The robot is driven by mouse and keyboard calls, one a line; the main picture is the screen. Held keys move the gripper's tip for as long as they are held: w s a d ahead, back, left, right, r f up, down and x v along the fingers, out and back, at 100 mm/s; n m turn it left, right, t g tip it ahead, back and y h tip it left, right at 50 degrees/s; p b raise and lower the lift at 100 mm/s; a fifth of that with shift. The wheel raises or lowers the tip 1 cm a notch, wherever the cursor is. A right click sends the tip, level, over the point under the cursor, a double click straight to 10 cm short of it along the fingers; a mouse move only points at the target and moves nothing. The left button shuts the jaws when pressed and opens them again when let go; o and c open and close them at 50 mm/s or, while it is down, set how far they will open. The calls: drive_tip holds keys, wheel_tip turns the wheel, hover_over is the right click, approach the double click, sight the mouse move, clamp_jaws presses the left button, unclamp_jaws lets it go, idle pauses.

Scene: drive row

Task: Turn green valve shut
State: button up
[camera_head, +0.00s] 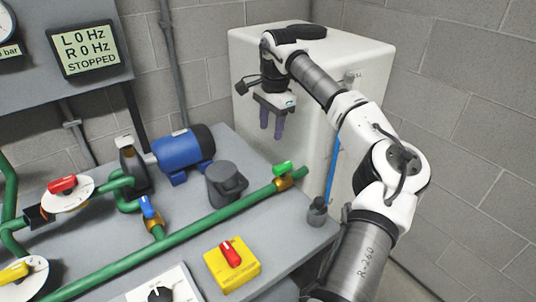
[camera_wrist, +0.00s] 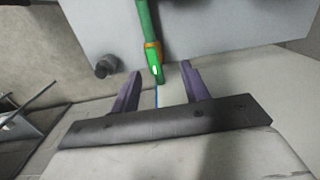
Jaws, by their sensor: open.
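The green valve (camera_head: 283,169) has a green lever on a brass body at the right end of the green pipe. Its lever lies roughly in line with the pipe. In the wrist view the green valve (camera_wrist: 157,69) shows ahead, between the fingertips in the picture. My gripper (camera_head: 271,133) is open and empty, with its purple fingers pointing down. It is above and apart from the valve, behind it in the head view. My gripper's fingers (camera_wrist: 161,71) show spread apart in the wrist view.
A blue-lever valve (camera_head: 149,209), red valve (camera_head: 63,185) and yellow valve (camera_head: 13,272) are to the left. A blue motor (camera_head: 184,152), grey pot (camera_head: 226,183), yellow box with red switch (camera_head: 232,265) and small dark bottle (camera_head: 317,211) stand nearby. A white tank (camera_head: 310,110) is behind.

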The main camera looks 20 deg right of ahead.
sight(283, 164)
drive_tip(key=shift+h, duration=0.4)
drive_tip(key=d+f, duration=0.1)
drive_tip(key=f, duration=0.3)
drive_tip(key=d+f+p, duration=0.1)
drive_tip(key=f, duration=0.3)
drive_tip(key=d+f+p, duration=0.1)
drive_tip(key=f, duration=0.4)
drive_tip(key=shift+s+d+f, duration=0.1)
drive_tip(key=shift+s+d, duration=0.1)
drive_tip(key=shift+s, duration=0.1)
drive_tip(key=c, duration=1)
